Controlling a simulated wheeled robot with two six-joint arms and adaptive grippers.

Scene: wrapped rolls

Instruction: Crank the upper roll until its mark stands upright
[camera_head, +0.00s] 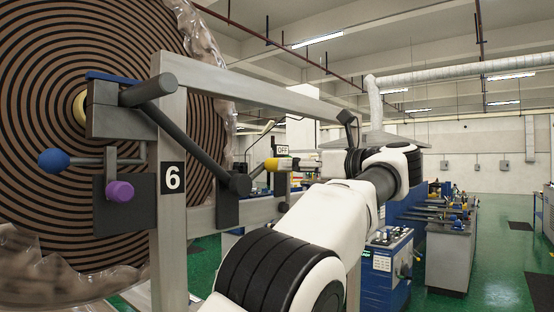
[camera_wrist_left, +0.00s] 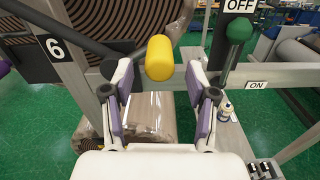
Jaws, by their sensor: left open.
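The upper roll (camera_head: 60,160), brown with dark spiral rings and clear wrap, fills the left of the head view; part of it shows in the left wrist view (camera_wrist_left: 110,22). I cannot make out its mark. A dark crank arm (camera_head: 200,140) runs in front of the post, and a yellow handle (camera_head: 275,164) shows right of its lower end. In the left wrist view the yellow handle (camera_wrist_left: 159,57) sits between the fingertips, with gaps on both sides. My left gripper (camera_wrist_left: 158,75) is open and empty; it also shows at the handle in the head view (camera_head: 292,165).
A grey post (camera_head: 171,230) bears the number 6. A blue ball lever (camera_head: 53,160) and a purple knob (camera_head: 119,190) stick out nearby. A green-knobbed lever (camera_wrist_left: 239,30) stands right of my gripper, by ON and OFF signs. A lower wrapped roll (camera_wrist_left: 155,115) lies below.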

